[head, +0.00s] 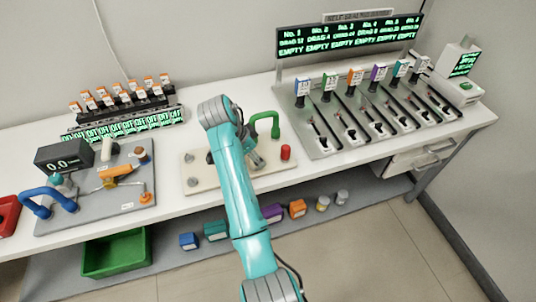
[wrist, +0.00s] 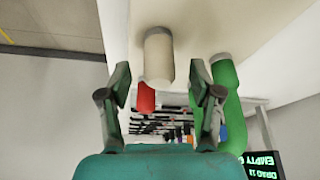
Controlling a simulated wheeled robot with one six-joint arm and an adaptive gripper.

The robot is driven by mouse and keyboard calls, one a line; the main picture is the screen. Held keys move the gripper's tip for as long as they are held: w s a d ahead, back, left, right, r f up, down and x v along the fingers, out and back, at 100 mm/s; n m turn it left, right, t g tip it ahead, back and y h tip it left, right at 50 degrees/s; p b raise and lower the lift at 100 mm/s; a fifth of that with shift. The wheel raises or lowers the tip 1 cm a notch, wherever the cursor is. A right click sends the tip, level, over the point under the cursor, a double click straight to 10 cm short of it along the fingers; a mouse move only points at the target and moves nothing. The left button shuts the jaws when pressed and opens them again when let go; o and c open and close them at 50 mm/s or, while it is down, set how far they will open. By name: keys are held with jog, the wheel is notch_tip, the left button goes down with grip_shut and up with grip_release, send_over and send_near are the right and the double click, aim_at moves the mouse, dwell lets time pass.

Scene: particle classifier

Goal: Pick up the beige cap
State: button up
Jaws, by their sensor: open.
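The beige cap (wrist: 159,57), a cream cylinder with a grey base, shows in the wrist view on the pale board (head: 215,190). My gripper (wrist: 158,82) is open, with one finger on each side of the cap's free end. Gaps show between the fingers and the cap, so it is not gripped. In the head view my arm covers the place where the cap stands, and I cannot make the cap out there. My fingertips are also mostly hidden in that view.
A green handle (head: 266,120) stands close to my gripper, and the red cap (head: 286,152) is beside it. Grey knobs (head: 192,181) sit on the board's left side. A grey station with a blue handle (head: 40,204) is to the left, the dispenser rack (head: 325,143) to the right.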

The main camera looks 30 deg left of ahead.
jog(key=shift+f, duration=0.3)
jog(key=shift+w+d, duration=0.1)
jog(key=c, duration=1.1)
jog(key=shift+r, duration=0.1)
